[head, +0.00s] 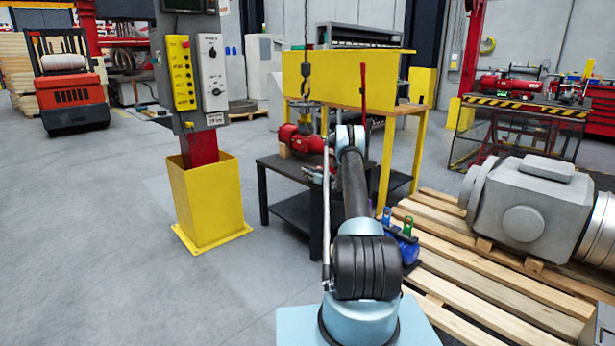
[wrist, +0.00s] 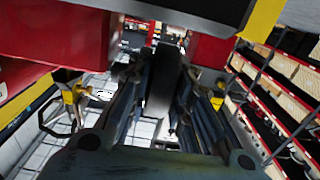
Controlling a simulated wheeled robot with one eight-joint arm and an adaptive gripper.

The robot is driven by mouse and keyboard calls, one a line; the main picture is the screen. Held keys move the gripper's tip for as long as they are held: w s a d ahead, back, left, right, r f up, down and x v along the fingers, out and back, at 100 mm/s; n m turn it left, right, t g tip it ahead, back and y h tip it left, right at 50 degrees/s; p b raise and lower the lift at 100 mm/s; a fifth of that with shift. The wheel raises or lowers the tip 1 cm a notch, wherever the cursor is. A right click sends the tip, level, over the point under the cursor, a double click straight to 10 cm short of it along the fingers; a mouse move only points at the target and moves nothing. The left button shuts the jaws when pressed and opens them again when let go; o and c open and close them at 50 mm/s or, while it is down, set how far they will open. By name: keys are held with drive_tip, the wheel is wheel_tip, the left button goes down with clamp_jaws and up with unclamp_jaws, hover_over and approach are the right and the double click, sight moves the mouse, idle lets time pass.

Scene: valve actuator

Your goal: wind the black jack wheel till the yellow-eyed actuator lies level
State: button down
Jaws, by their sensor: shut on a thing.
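The red actuator (head: 300,141) sits on a dark metal table beneath a hanging chain, partly behind my arm in the head view. In the wrist view its red body (wrist: 65,30) fills the upper left. Yellow fittings (wrist: 75,92) show to the left of my fingers, and another to the right (wrist: 217,101); I cannot tell whether the actuator is level. My gripper (wrist: 160,100) has its fingers on both sides of a black upright piece, the jack wheel (wrist: 162,75) seen edge-on, and is shut on it. In the head view my gripper (head: 318,175) is small beside the actuator; the wheel cannot be made out.
The dark table (head: 277,167) stands before a yellow-framed bench (head: 345,80). A yellow-based control post (head: 208,205) is on the left. Wooden pallets (head: 480,275) with a large grey machine (head: 525,205) lie right. The floor at left front is clear.

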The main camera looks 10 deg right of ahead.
drive_tip(key=shift+w+d, duration=0.1)
drive_tip(key=shift+d, duration=0.1)
idle(0.4)
drive_tip(key=c, duration=1.7)
unclamp_jaws()
drive_tip(key=shift+o, duration=1.3)
drive_tip(key=shift+a, duration=0.1)
drive_tip(key=v, duration=1.2)
